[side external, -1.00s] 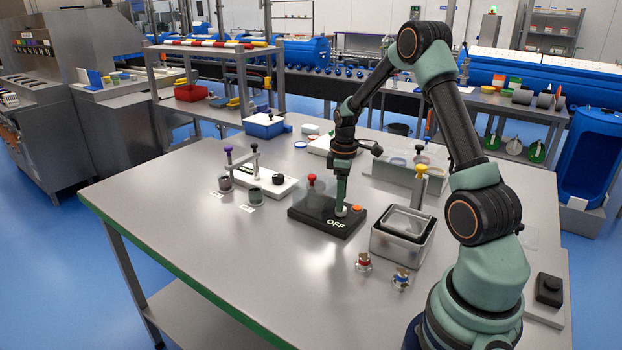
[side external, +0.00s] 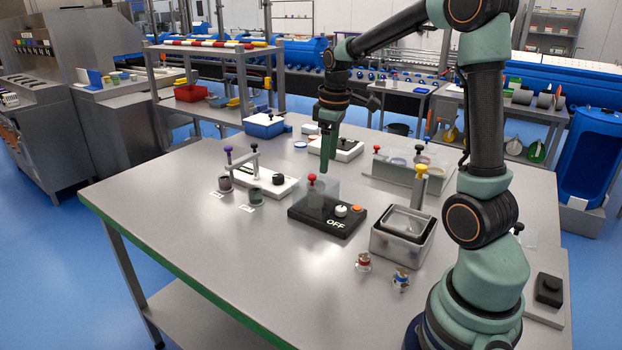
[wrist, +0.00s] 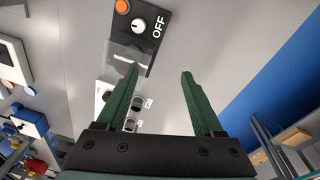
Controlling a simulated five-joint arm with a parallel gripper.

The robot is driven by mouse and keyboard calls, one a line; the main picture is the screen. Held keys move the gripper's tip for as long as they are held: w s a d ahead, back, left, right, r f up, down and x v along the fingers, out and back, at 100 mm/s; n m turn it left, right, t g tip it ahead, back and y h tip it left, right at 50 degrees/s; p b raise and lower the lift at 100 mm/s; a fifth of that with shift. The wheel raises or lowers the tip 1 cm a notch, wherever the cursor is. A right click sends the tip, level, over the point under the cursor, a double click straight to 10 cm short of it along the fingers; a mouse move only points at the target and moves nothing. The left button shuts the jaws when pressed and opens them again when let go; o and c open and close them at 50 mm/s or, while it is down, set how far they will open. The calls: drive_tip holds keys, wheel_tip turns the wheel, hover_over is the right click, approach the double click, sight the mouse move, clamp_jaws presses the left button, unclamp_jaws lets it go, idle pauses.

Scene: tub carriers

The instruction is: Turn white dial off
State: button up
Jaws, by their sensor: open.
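The white dial (side external: 341,211) sits on a black base (side external: 318,224) marked "OFF", beside an orange button (side external: 356,209). A clear box with a red-knobbed part (side external: 311,178) stands on the left of the same base. The wrist view shows the dial (wrist: 138,25) with a dark line on its face and the "OFF" lettering beside it. My gripper (side external: 326,168) hangs above and behind the base, apart from the dial. In the wrist view my gripper (wrist: 158,73) has its two green fingers spread with nothing between them.
A white unit with a black dial (side external: 278,179) and a purple-topped post stands left of the base. A metal tub (side external: 402,235) stands close on the right. Two small valve-like parts (side external: 363,261) lie in front. The table's front left is clear.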

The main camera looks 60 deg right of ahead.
drive_tip(key=s+a+r+m+t, duration=0.1)
drive_tip(key=s+a+r, duration=0.1)
drive_tip(key=a, duration=0.5)
drive_tip(key=s+a+r+m+t, duration=0.2)
drive_tip(key=s+a+r, duration=0.1)
drive_tip(key=a, duration=0.4)
drive_tip(key=shift+s, duration=0.25)
drive_tip(key=m+g, duration=0.2)
drive_tip(key=g, duration=0.2)
hover_over(341, 208)
wheel_tip(341, 208, down, 11)
drive_tip(key=shift+y, duration=0.3)
wheel_tip(341, 208, down, 11)
